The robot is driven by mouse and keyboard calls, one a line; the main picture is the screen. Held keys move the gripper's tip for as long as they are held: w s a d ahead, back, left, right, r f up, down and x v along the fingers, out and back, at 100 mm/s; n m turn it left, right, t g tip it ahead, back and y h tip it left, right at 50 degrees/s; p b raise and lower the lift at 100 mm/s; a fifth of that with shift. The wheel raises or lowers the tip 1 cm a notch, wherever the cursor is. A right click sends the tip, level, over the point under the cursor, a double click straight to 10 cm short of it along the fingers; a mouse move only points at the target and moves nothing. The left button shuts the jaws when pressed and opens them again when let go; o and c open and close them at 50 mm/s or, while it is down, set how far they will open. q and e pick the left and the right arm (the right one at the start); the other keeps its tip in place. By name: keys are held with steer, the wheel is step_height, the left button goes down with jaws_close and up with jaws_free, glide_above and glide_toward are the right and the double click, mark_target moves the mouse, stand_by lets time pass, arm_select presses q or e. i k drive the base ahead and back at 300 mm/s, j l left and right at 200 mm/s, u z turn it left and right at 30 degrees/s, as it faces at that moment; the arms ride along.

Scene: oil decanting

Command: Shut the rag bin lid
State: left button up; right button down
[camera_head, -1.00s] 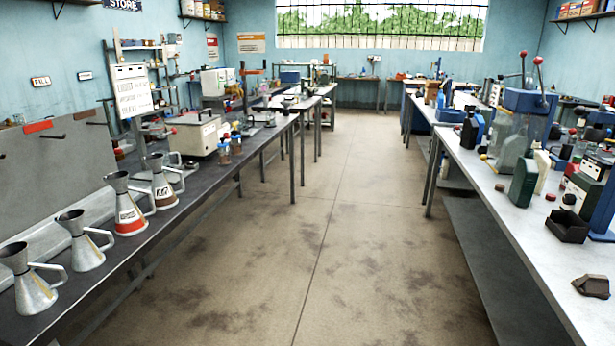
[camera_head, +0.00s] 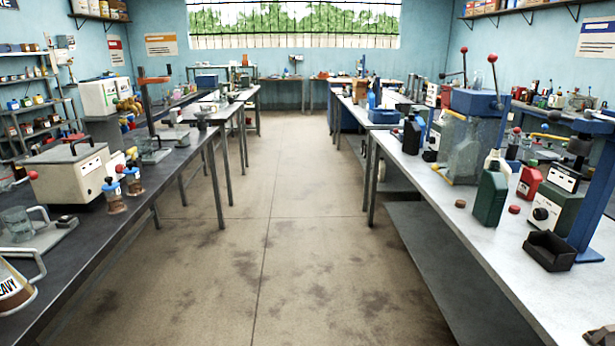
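I cannot make out a rag bin or its lid anywhere in the head view. Neither of my grippers shows in the picture, so I cannot see their relation to anything.
A long dark bench (camera_head: 95,240) runs along the left, with a cream box-shaped machine (camera_head: 75,172) and a jug marked "HEAVY" (camera_head: 12,288). A pale bench (camera_head: 480,250) with a low shelf (camera_head: 420,262) runs along the right, holding a dark green can (camera_head: 490,197). The floor aisle (camera_head: 262,230) between is clear.

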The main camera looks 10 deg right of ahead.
mark_target(446, 94)
steer(key=i+z, duration=0.25)
steer(key=i, duration=1.05)
steer(key=i+j, duration=0.1)
steer(key=i, duration=3.95)
steer(key=i+j+z, duration=0.15)
steer(key=i, duration=1.15)
steer(key=i+z, duration=0.4)
steer(key=i+j+z, duration=0.3)
steer(key=i+z, duration=0.15)
steer(key=i, duration=0.15)
steer(key=i+z, duration=0.2)
steer(key=z, duration=0.15)
steer(key=i+j+z, duration=0.2)
steer(key=z, duration=0.2)
steer(key=i+j+z, duration=0.15)
steer(key=z, duration=0.2)
steer(key=i+j+z, duration=0.4)
steer(key=k+l, duration=0.05)
